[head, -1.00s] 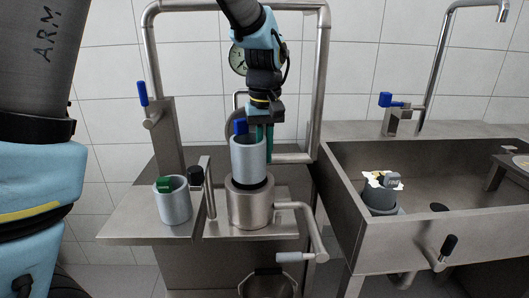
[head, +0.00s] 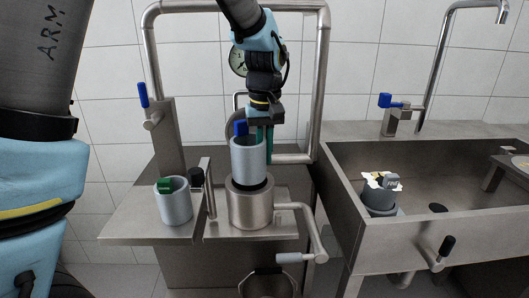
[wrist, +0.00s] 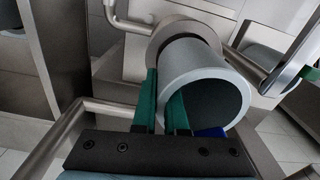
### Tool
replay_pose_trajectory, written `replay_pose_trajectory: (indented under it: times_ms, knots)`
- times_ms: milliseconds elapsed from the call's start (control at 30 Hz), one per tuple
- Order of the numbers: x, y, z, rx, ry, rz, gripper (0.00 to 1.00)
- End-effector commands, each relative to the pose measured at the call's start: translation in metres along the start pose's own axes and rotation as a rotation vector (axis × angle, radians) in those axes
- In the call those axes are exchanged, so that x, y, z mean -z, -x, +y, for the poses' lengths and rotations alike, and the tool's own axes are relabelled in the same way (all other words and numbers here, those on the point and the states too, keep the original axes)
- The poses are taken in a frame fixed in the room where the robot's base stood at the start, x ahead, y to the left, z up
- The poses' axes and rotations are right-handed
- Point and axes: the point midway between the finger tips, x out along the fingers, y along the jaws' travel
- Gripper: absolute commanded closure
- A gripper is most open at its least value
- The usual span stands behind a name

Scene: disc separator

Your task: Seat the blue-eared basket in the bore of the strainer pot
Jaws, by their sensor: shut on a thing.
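The blue-eared basket (head: 248,163) is a light grey cylinder with a blue ear at its rim. It stands upright over the strainer pot (head: 250,205), a steel cylinder on the bench; a dark band shows between the two. I cannot tell how far the basket's lower end is in the bore. My gripper (head: 265,138) comes from above, its green fingers shut on the basket's wall at the right side of the rim. In the wrist view the gripper (wrist: 163,110) has one finger outside and one inside the basket (wrist: 198,75), whose blue ear shows low at the right.
A grey basket with a green ear (head: 174,205) stands on the bench to the left, beside a post with a black knob (head: 197,177). A pipe with a lever (head: 300,222) leaves the pot's right side. A sink (head: 440,170) at the right holds a dark grey-eared basket (head: 378,198).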

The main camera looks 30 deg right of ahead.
Motion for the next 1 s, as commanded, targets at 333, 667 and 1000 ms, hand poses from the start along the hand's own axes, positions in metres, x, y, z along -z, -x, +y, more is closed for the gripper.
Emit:
replay_pose_trajectory:
  times_ms: [333, 667, 1000]
  knots:
    - [0.0, -0.002, 0.0, 0.0, 0.0, 0.0, 1.0]
    - [0.0, -0.01, 0.0, 0.0, 0.0, 0.0, 1.0]
    - [-0.001, -0.018, 0.0, 0.0, 0.0, 0.0, 1.0]
